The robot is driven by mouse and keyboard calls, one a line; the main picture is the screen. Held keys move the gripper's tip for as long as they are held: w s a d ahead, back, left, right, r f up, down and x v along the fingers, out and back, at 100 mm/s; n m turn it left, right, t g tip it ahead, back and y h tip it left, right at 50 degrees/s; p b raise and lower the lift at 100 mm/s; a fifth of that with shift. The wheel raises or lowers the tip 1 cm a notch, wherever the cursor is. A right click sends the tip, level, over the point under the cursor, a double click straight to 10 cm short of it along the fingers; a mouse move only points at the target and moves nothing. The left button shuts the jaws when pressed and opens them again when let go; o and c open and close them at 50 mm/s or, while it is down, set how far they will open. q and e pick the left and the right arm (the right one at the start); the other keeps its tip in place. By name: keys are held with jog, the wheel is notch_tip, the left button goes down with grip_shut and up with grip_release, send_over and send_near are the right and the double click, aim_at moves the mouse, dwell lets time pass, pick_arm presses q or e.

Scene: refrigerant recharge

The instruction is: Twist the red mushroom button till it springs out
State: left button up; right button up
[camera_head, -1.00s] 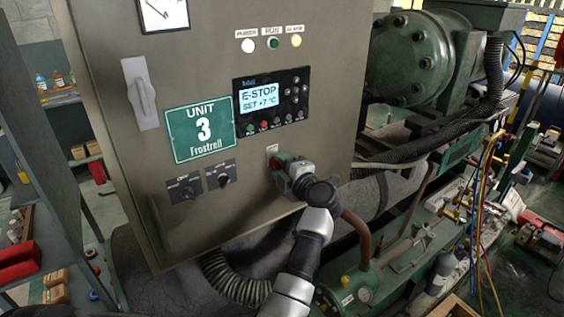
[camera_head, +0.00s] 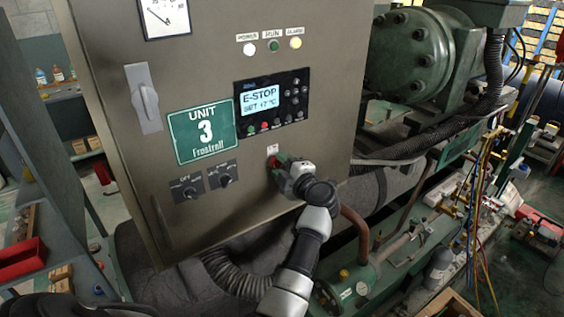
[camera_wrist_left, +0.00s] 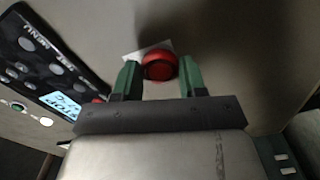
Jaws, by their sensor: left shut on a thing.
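The red mushroom button (camera_wrist_left: 160,66) is on the front of the grey control cabinet (camera_head: 225,65), below the display panel. In the left wrist view it sits between the green fingertips of my left gripper (camera_wrist_left: 158,72). In the head view my left gripper (camera_head: 281,166) is at the cabinet face and mostly hides the button. The gripper is shut on the button. The display (camera_head: 259,101) reads E-STOP and SET +7 °C. My right gripper is not in view.
Two rotary switches (camera_head: 205,181) are left of the gripper, and a large grey handle (camera_head: 144,100) is farther left. A copper-coloured pipe (camera_head: 355,232) and green compressor machinery (camera_head: 412,55) stand to the right. A ribbed hose (camera_head: 236,277) runs below the cabinet.

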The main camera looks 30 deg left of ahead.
pick_arm(q)
jog(key=shift+f+p, duration=0.3)
jog(key=shift+f, duration=0.05)
jog(key=shift+f+m, duration=0.1)
jog(key=shift+m, duration=0.2)
jog(key=shift+s+d+m+p, duration=0.1)
jog(key=shift+m+p, duration=0.2)
jog(key=shift+p, duration=0.35)
jog(key=o, duration=0.5)
jog(key=shift+o, duration=1.9)
jog(key=shift+r, duration=0.3)
jog(key=shift+d, duration=0.1)
